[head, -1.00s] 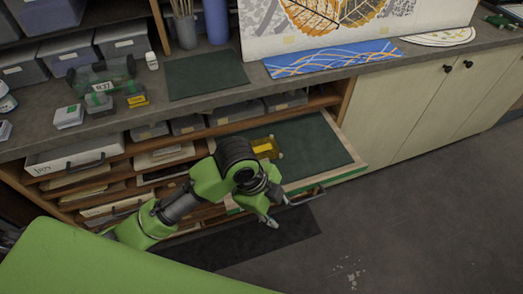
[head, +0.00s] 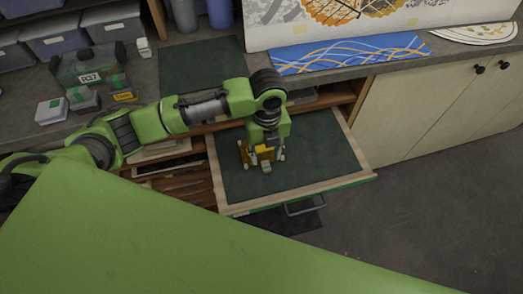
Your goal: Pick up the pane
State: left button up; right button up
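The pane (head: 265,153) is a small amber-yellow piece lying on the dark green lining of the open drawer (head: 325,150). Small pale bits sit at its edge. My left gripper (head: 256,160) points down over the drawer, right at the pane. Its fingers look spread and hide part of the pane. I cannot tell whether they touch it. My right gripper is not in view.
The drawer's pale wooden rim surrounds free lining right of the gripper. The counter above holds a dark green mat (head: 200,70), a blue patterned strip (head: 350,52) and a green-lidded case (head: 90,70). Pale cabinet doors (head: 425,115) stand at right.

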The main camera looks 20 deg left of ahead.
aim_at(266, 166)
pick_arm(q)
jog(key=f, duration=0.5)
jog(key=shift+w, duration=0.2)
jog(key=shift+w+f, duration=0.1)
jog(key=shift+f, duration=1.1)
jog(key=c, duration=1.1)
jog(key=shift+r, duration=0.15)
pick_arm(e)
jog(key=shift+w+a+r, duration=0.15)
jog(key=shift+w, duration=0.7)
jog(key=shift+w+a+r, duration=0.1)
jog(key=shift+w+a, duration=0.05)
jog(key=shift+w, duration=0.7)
